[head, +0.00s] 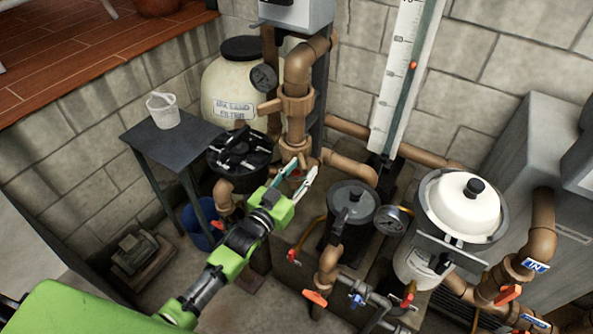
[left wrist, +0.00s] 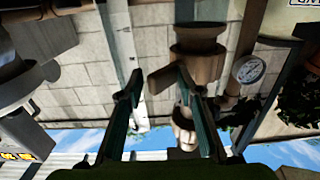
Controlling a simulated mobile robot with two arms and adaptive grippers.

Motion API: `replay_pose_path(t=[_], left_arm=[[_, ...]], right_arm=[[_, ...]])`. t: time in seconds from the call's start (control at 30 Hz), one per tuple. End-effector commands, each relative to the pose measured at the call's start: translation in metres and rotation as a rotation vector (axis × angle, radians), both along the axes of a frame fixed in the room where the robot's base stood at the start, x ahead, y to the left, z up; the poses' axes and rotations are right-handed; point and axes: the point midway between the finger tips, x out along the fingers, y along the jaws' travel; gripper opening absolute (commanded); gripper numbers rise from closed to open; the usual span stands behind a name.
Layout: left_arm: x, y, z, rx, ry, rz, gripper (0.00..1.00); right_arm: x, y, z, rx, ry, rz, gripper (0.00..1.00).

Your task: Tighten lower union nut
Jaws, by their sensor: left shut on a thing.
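The lower union nut (head: 294,147) is a brown fitting low on the vertical brown pipe in front of the sand filter. A similar upper union nut (head: 297,104) with a side lug sits above it. My left gripper (head: 302,167) reaches up to the lower nut from the front. In the left wrist view, a brown lug of the lower nut (left wrist: 165,79) lies between the fingertips, against the finger on the right. My left gripper is shut on it. The exact contact is partly hidden by the fingers. My right gripper is not in view.
The black-lidded strainer (head: 240,150) stands close left of the gripper, and a grey-lidded pot (head: 352,204) stands right. A pressure gauge (head: 263,78) sits beside the pipe. A white-lidded canister (head: 466,197) is further right.

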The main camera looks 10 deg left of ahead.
Motion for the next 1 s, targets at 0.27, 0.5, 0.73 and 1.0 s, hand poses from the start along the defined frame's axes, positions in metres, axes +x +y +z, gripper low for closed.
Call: replay_pose_path(t=[0.27,0.5,0.73,1.0], left_arm=[[0.000,-0.006,-0.001,-0.004,0.004,-0.008,0.27],[-0.003,-0.006,0.002,-0.005,-0.002,-0.009,0.27],[-0.038,0.007,0.000,-0.005,0.000,-0.007,0.27],[-0.091,0.028,-0.002,-0.004,0.003,0.000,0.27]], right_arm=[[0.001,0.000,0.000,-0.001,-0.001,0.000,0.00],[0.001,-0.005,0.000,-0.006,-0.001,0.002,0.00],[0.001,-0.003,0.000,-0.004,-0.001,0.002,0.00],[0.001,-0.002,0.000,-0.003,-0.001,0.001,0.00]])
